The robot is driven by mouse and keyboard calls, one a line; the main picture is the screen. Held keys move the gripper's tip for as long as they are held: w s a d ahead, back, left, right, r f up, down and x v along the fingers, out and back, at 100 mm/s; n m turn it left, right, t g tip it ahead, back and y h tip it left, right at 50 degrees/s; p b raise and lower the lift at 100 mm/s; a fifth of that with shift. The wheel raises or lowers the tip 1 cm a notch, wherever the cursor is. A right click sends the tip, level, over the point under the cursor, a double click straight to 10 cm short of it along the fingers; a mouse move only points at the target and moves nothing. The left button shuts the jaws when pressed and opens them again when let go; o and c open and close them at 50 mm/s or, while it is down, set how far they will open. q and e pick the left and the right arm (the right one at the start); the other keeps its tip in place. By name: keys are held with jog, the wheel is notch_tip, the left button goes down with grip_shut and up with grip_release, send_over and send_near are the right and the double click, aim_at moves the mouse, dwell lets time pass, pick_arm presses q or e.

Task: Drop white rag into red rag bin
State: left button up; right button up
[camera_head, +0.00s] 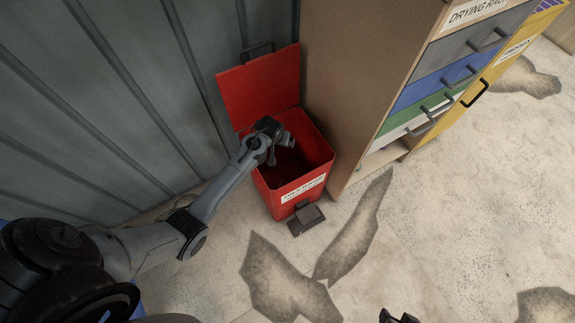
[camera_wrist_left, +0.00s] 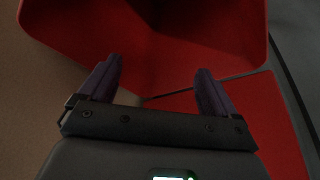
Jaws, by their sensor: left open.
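The red rag bin (camera_head: 302,190) stands on the floor against the cabinet, with its red lid (camera_head: 258,88) tipped up at the back and a label on its front. My left gripper (camera_head: 280,146) is over the bin's open mouth. In the left wrist view my left gripper (camera_wrist_left: 157,84) has its two dark fingers spread apart, with nothing between them. The bin's red wall (camera_wrist_left: 225,35) fills the upper part of that view. No white rag shows in either view; the dark bin interior is partly hidden by the gripper. A dark tip of what may be my right gripper (camera_head: 398,317) shows at the bottom edge.
A tan cabinet (camera_head: 345,75) labelled as a drying rack, with grey, blue and green drawers, stands close on the bin's right. A grey corrugated wall (camera_head: 110,90) is behind and left. The bin's dark pedal (camera_head: 306,218) sticks out in front. The stained floor at right is clear.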

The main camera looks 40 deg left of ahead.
pick_arm(q)
jog(key=p+v, duration=0.1)
jog(key=v, duration=0.4)
jog(key=shift+p, duration=0.3)
jog(key=shift+f, duration=0.1)
